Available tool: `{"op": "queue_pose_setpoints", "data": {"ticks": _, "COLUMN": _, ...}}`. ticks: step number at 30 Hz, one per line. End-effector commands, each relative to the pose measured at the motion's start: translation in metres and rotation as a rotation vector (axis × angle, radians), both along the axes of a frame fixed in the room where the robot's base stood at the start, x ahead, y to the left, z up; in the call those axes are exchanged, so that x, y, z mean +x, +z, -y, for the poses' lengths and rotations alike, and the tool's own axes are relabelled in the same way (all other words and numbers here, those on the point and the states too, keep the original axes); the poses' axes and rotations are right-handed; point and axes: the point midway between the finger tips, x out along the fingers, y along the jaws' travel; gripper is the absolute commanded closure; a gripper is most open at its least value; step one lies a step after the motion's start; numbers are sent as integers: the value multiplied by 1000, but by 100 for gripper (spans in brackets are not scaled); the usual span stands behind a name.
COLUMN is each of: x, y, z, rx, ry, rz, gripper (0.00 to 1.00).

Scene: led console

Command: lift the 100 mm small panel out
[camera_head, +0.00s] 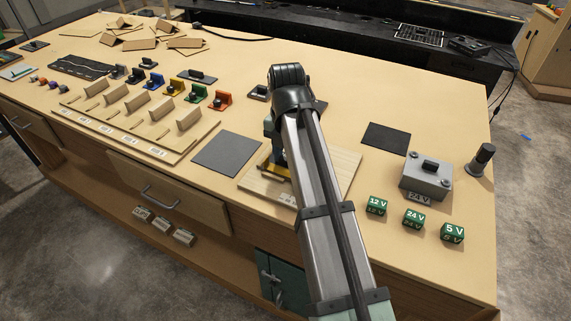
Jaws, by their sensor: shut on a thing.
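Several small upright wooden panels stand in a row on a wooden rack board (150,150) at the left of the table. One of these panels (188,117) is nearest the right end. White labels lie along the board's front, too small to read, so I cannot tell which panel is 100 mm. My gripper (272,160) is low over a separate light wooden board (342,164), well right of the rack. My arm hides most of it and its fingertips. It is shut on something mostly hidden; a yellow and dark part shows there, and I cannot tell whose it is.
A dark grey mat (226,153) lies between the rack and the board. Coloured blocks, including a red one (222,99), stand behind the rack. Green voltage blocks (413,218), a grey box (427,178) and a dark cylinder (482,158) stand at the right.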

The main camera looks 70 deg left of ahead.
Motion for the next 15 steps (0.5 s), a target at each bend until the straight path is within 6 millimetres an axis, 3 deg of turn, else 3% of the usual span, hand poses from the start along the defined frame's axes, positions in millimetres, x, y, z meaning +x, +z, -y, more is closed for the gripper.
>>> {"op": "queue_pose_setpoints", "data": {"ticks": 8, "x": 0, "y": 6, "z": 0, "rx": 1, "ry": 0, "rz": 0, "gripper": 96}}
{"op": "queue_pose_setpoints", "data": {"ticks": 15, "x": 0, "y": 40, "z": -2, "rx": 2, "ry": 0, "rz": 1, "gripper": 96}}
